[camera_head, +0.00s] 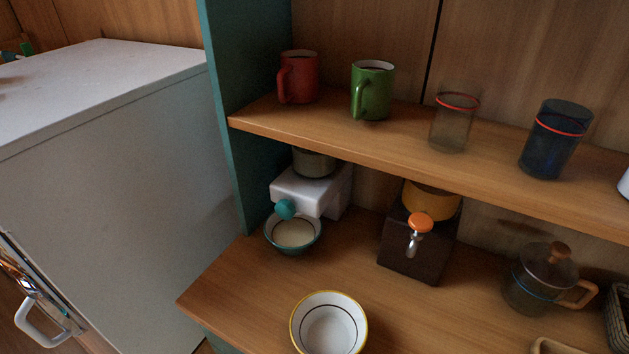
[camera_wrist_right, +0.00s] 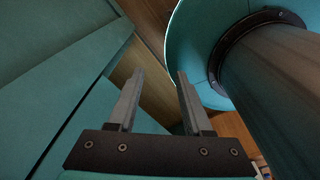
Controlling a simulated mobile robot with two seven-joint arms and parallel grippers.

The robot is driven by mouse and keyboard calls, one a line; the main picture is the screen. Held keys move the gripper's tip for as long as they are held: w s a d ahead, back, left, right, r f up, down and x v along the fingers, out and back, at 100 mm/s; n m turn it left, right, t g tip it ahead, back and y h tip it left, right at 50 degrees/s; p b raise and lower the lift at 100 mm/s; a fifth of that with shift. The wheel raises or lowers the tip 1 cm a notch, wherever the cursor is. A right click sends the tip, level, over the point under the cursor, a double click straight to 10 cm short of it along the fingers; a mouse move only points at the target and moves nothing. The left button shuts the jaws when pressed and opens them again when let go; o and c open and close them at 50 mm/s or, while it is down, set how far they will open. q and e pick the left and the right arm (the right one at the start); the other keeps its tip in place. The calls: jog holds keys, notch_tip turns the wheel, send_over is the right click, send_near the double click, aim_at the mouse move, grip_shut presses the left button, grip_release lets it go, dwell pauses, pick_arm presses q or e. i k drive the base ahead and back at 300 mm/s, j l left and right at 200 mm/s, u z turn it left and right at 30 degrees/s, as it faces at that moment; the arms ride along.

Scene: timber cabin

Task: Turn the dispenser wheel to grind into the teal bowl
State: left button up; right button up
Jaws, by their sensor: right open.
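The teal bowl (camera_head: 294,248) stands on the lower shelf, directly below the front of a white dispenser (camera_head: 308,196). A round teal knob or wheel (camera_head: 285,209) sticks out from the front of that dispenser, just above the bowl's rim. A grey container on the dispenser's top is partly hidden by the upper shelf. My right gripper (camera_wrist_right: 159,75) shows only in the right wrist view; its two fingers are apart with nothing between them. It is away from the dispenser and bowl. My left gripper is in neither view.
A dark dispenser (camera_head: 411,248) with an orange knob (camera_head: 420,222) stands to the right. A yellow-rimmed bowl (camera_head: 329,325) is at the front, a glass jug (camera_head: 541,281) farther right. The upper shelf (camera_head: 400,146) with mugs overhangs both dispensers. A teal upright (camera_head: 232,120) borders the left side.

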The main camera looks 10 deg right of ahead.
aim_at(286, 210)
jog(key=j, duration=0.75)
jog(key=k+j+z, duration=0.15)
jog(key=j, duration=1.4)
jog(key=k+z, duration=0.05)
